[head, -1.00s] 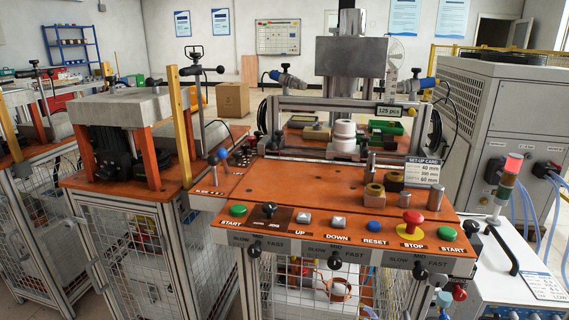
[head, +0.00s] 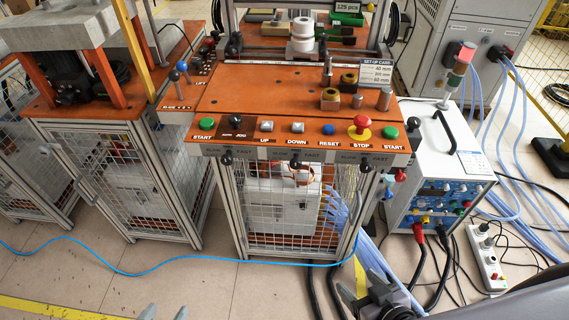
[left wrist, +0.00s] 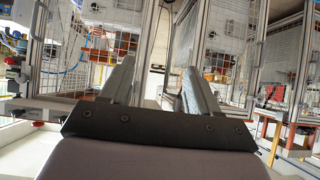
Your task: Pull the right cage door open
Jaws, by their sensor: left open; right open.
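The mesh cage (head: 285,222) under the orange control panel has a metal frame and wire-mesh front; its front looks closed. Another mesh cage door (head: 125,190) is on the machine to the left and also looks closed. My right gripper (head: 362,301) is at the bottom right, open, in front of the cage.
A blue hose (head: 150,268) crosses the floor before the cages. Dark cables and pale hoses run down the right side beside a white power unit (head: 440,180). The panel (head: 265,95) with buttons overhangs the cage. Open floor (head: 215,275) lies in front.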

